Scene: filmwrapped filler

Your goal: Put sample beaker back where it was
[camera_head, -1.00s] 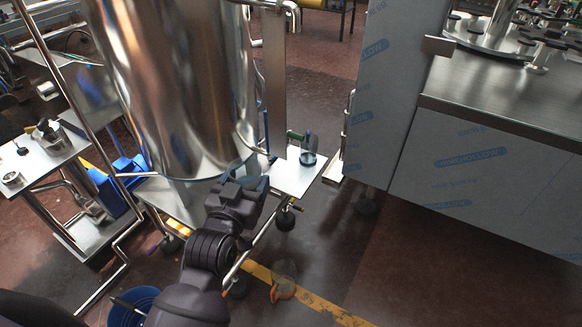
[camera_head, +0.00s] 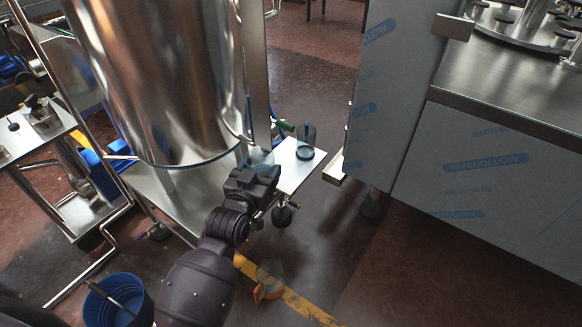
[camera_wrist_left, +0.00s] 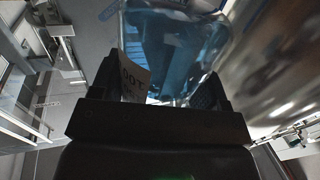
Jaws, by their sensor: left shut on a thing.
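My left gripper (camera_head: 264,172) is shut on the sample beaker (camera_head: 263,160), a clear vessel with blue liquid. The gripper mostly hides the beaker in the head view. In the left wrist view the beaker (camera_wrist_left: 172,50) fills the space between the fingers, with a white printed label facing the left finger. The gripper is at the left part of a small pale metal shelf (camera_head: 292,178) beside the steel tank. I cannot tell whether the beaker touches the shelf. My right gripper is not in view.
A clear cylinder with a blue base (camera_head: 306,143) stands on the shelf, to the right of my gripper. The large steel tank (camera_head: 160,80) is close on the left. A film-wrapped cabinet (camera_head: 390,110) stands right. A blue bucket (camera_head: 118,303) and an orange object (camera_head: 268,291) are on the floor.

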